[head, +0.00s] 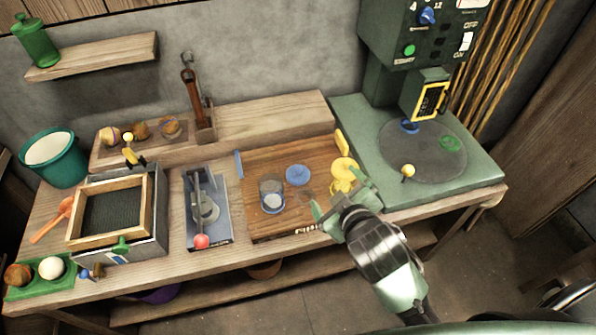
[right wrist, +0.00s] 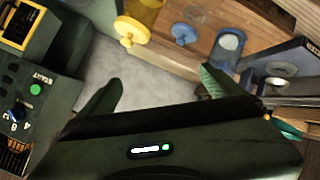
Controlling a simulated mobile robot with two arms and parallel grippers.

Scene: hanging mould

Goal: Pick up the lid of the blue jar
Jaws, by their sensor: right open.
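A round blue lid (head: 298,175) with a knob is on the wooden board (head: 262,222); I cannot tell whether it rests on a jar or on the board. It also shows in the right wrist view (right wrist: 184,34). A clear jar with blue (head: 271,195) stands open beside it, to its left. A yellow lidded jar (head: 343,172) stands to its right. My right gripper (head: 342,196) is open and empty at the board's front right corner, close to the yellow jar and apart from the blue lid. In the right wrist view its fingers (right wrist: 161,80) are spread wide. My left gripper is not in view.
A green press machine (head: 385,85) stands at the right with a yellow knob (head: 408,171) on its base. A grey clamp device (head: 205,210) with a red ball is left of the board. A framed screen box (head: 150,210) and a teal bucket (head: 55,160) are farther left.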

